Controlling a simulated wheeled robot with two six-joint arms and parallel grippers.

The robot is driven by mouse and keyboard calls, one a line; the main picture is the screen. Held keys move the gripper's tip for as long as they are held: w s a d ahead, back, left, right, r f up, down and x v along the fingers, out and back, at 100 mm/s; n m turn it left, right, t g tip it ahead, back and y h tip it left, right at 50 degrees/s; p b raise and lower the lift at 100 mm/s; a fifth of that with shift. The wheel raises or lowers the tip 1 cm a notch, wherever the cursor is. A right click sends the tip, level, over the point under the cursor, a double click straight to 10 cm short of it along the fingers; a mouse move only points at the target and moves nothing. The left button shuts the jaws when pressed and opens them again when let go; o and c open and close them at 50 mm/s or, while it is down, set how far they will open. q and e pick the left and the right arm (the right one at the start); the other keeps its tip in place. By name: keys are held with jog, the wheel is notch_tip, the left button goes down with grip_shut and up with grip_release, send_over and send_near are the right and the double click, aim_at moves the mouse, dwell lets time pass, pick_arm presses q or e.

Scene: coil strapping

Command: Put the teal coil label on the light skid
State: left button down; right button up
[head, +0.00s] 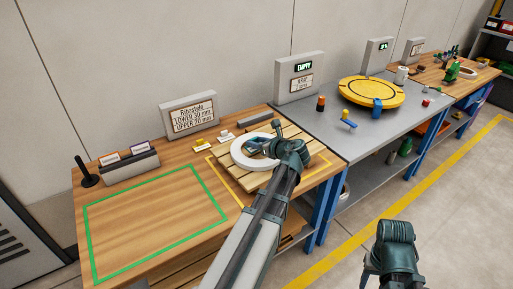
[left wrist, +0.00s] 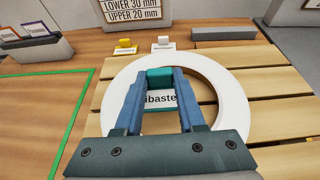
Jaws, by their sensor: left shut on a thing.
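My left gripper (head: 291,150) is over the light wooden skid (head: 240,178), at the white ring coil. In the left wrist view its fingers (left wrist: 158,95) are shut on the teal coil label (left wrist: 160,78), which has a white face with partly hidden lettering reading "abaste". The label is in front of the white ring (left wrist: 118,85), over its opening; I cannot tell whether it touches the ring or the skid. The ring lies flat on the skid's slats (left wrist: 285,110). My right gripper (head: 390,262) is low at the bottom right, off the bench, its fingers mostly hidden.
A card holder (head: 128,165) stands far left. A grey bench with a yellow turntable (head: 371,93) adjoins on the right.

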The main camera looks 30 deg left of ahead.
aim_at(256, 154)
pick_arm(q)
jog(key=shift+w+a, duration=0.2)
jog(key=shift+w, duration=0.25)
jog(key=shift+s+f+b, duration=0.1)
jog(key=shift+f+b, duration=0.35)
notch_tip(256, 154, down, 3)
jog(key=b, duration=0.2)
jog(key=shift+r+b, duration=0.2)
jog(key=shift+b, duration=0.1)
jog(key=shift+f, duration=0.2)
jog(key=c, duration=0.5)
grip_release()
jog(key=shift+r, duration=0.15)
